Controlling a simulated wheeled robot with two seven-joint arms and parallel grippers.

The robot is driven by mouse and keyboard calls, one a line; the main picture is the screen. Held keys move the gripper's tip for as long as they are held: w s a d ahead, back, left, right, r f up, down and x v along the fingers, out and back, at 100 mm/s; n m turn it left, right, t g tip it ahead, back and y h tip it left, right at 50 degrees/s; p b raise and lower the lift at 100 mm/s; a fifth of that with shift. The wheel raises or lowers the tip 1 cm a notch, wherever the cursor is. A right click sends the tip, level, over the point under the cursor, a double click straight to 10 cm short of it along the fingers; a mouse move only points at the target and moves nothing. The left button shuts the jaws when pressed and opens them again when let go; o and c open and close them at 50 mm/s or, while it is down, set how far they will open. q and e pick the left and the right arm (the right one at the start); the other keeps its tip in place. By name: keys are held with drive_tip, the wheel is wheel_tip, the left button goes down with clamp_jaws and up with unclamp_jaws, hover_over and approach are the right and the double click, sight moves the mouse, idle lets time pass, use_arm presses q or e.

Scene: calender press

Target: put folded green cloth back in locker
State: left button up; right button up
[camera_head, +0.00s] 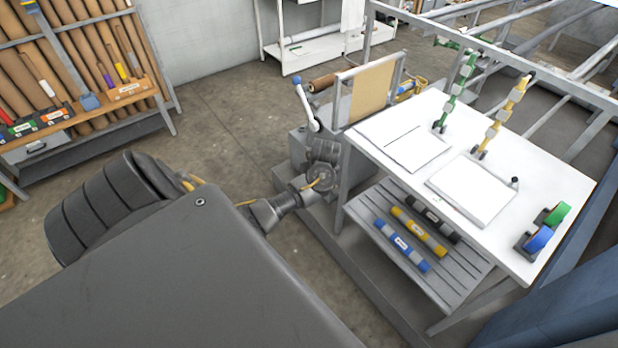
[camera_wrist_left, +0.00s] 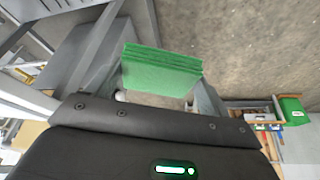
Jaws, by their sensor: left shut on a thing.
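The folded green cloth (camera_wrist_left: 162,72) shows in the left wrist view as a thick stack of layers. My left gripper (camera_wrist_left: 158,88) is shut on it, one finger at each side, and holds it off the floor. In the head view my left arm reaches from the lower left to the side of the white worktable; its fingers and the cloth are hidden there. I cannot make out a locker for certain in either view. My right gripper is in neither view.
The white worktable (camera_head: 480,240) carries papers and tape rolls (camera_head: 545,228); its slatted lower shelf (camera_head: 425,275) holds several coloured rolls. A grey machine frame stands behind. A rack of brown rolls (camera_head: 95,45) is at the left. Bare floor (camera_head: 215,120) lies between.

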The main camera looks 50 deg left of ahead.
use_arm(q)
drive_tip(key=s+d+r+m+t+h, duration=0.1)
drive_tip(key=s+d+r+m, duration=0.15)
drive_tip(key=d, duration=0.35)
drive_tip(key=s+d+r+m, duration=0.1)
drive_tip(key=d+r+m, duration=0.15)
drive_tip(key=d, duration=0.25)
drive_tip(key=s+d+r+m+t+h, duration=0.1)
drive_tip(key=d+m, duration=0.2)
drive_tip(key=d, duration=0.3)
drive_tip(key=s+d+f+m+h+b, duration=0.1)
drive_tip(key=s+d+f+m+b, duration=0.1)
drive_tip(key=s+d+f+b, duration=0.1)
drive_tip(key=s+d+f+m+b, duration=0.2)
drive_tip(key=s+d+f+b, duration=0.2)
drive_tip(key=s+b, duration=0.3)
drive_tip(key=shift+s+d+h, duration=0.4)
drive_tip(key=shift+s+d, duration=0.25)
drive_tip(key=shift+s, duration=0.2)
